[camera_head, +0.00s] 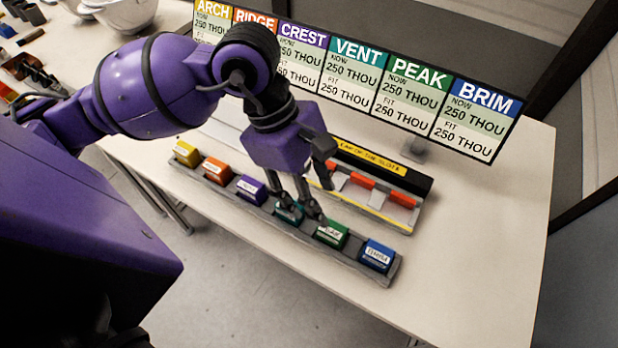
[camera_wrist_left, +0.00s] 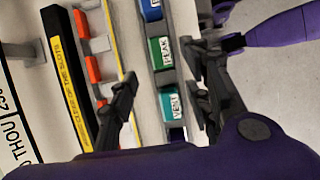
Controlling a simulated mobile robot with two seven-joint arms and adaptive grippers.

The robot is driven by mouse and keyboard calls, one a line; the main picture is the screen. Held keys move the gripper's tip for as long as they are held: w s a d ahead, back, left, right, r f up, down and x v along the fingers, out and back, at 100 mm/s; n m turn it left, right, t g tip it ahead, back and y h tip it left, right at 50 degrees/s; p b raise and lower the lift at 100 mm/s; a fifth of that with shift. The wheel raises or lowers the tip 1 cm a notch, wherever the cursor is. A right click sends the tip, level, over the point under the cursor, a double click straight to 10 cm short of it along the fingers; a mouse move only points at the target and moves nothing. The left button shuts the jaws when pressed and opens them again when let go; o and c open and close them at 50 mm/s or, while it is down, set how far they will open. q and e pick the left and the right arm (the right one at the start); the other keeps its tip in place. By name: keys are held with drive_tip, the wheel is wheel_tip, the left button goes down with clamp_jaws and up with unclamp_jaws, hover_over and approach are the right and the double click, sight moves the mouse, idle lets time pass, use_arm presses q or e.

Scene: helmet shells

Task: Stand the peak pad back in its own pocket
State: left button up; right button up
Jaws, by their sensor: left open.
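The green peak pad (camera_head: 331,234) stands in the long grey rack (camera_head: 320,252), between the teal vent pad (camera_head: 289,212) and the blue brim pad (camera_head: 377,255). I cannot tell how deep it sits. In the left wrist view the peak pad (camera_wrist_left: 160,50) shows its label, with the vent pad (camera_wrist_left: 172,104) nearer. My left gripper (camera_head: 306,214) is open, low over the rack at the vent and peak pads, and partly hides the vent pad. In the left wrist view its two fingers (camera_wrist_left: 163,82) are on either side of the row, with nothing held. My right gripper is not seen.
Yellow (camera_head: 187,152), orange (camera_head: 217,169) and purple (camera_head: 250,189) pads stand further left in the rack. Behind it is a tray with orange-red pieces (camera_head: 362,180) and a black, yellow-labelled back (camera_head: 400,177). A sign board (camera_head: 350,85) stands behind. The table (camera_head: 480,240) is clear at right.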

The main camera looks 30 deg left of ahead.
use_arm(q)
drive_tip(key=shift+v, duration=1.5)
